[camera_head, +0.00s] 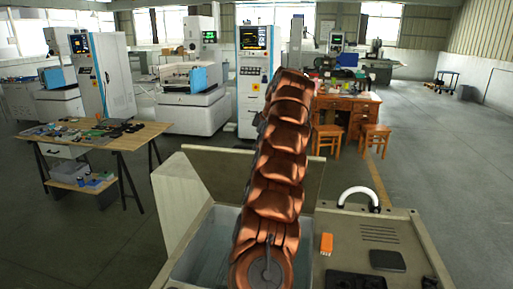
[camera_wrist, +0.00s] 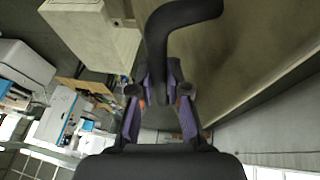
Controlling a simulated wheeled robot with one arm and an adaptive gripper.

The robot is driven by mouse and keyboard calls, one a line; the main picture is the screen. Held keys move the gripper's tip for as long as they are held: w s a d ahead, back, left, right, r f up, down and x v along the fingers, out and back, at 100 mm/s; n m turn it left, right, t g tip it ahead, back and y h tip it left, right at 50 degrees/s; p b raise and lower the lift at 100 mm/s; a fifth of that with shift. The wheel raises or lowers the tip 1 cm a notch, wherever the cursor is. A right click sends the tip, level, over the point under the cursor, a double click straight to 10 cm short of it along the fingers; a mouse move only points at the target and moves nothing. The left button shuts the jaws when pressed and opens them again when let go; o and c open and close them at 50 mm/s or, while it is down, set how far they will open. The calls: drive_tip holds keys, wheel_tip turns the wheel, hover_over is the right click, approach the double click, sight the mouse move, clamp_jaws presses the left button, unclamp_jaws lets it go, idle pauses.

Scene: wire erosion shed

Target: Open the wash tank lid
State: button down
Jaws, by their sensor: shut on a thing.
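The wash tank (camera_head: 205,243) is in the lower middle of the head view, with its grey basin showing on the left of my copper-coloured arm. A brownish panel, which looks like its lid (camera_head: 225,168), stands raised at the far side of the basin. In the wrist view the lid (camera_wrist: 245,60) fills the upper right. A black bent handle (camera_wrist: 178,22) reaches down between the fingers of my gripper (camera_wrist: 158,92), which is shut on it. In the head view my arm hides the gripper and handle.
Right of the basin, the beige top holds a white curved handle (camera_head: 358,194), an orange block (camera_head: 326,243) and a black tray (camera_head: 388,260). A tool table (camera_head: 95,142) stands at left. A wooden desk (camera_head: 345,108) with stools is behind.

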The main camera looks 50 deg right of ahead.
drive_tip(key=shift+f, duration=0.1)
drive_tip(key=c, duration=1.1)
unclamp_jaws()
drive_tip(key=shift+w, duration=0.1)
drive_tip(key=shift+c, duration=0.2)
drive_tip(key=shift+d+r, duration=0.1)
drive_tip(key=shift+r, duration=0.1)
drive_tip(key=shift+v, duration=2.1)
drive_tip(key=shift+d+r, duration=0.1)
drive_tip(key=shift+r, duration=0.1)
drive_tip(key=shift+s, duration=0.2)
